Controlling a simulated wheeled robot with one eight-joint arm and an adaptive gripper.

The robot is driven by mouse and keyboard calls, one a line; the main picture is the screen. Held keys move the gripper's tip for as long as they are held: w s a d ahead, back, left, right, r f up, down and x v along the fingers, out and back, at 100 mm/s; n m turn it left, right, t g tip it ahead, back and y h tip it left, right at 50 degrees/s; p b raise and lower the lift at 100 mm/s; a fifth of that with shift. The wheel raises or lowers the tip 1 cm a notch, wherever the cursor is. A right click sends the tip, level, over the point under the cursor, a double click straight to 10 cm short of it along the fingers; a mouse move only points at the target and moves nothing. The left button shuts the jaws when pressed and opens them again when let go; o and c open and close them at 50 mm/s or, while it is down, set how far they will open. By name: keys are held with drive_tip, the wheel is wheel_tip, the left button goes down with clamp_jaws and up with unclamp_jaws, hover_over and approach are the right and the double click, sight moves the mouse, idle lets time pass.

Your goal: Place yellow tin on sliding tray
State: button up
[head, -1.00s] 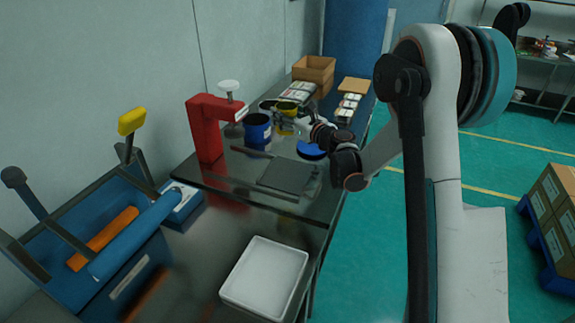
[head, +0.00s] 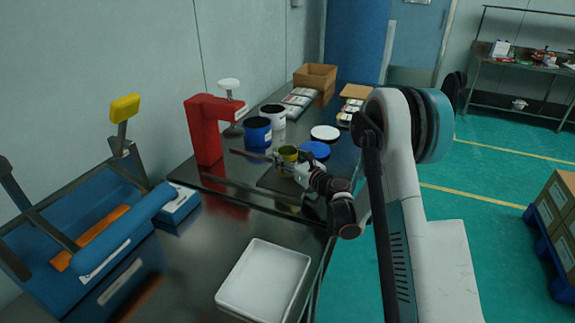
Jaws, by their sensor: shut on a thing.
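The yellow tin (head: 287,155) is held in my gripper (head: 293,166), which is shut on it near the middle of the dark table. A flat dark plate, which looks like the sliding tray (head: 268,183), lies at the near part of that table, partly hidden under my gripper and arm. The tin appears over or just behind the plate's far edge. I cannot tell whether it touches the plate.
A red press (head: 203,130) stands left of the tin. A white tray (head: 264,275) lies in front, beside the blue machine (head: 110,225).

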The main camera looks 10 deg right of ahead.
wheel_tip(320, 180, down, 2)
drive_tip(key=shift+r, duration=0.1)
drive_tip(key=shift+s+f, duration=0.1)
drive_tip(key=shift+f, duration=0.2)
drive_tip(key=shift+f, duration=0.1)
drive_tip(key=o, duration=1.3)
drive_tip(key=shift+s, duration=0.1)
drive_tip(key=shift+c, duration=0.2)
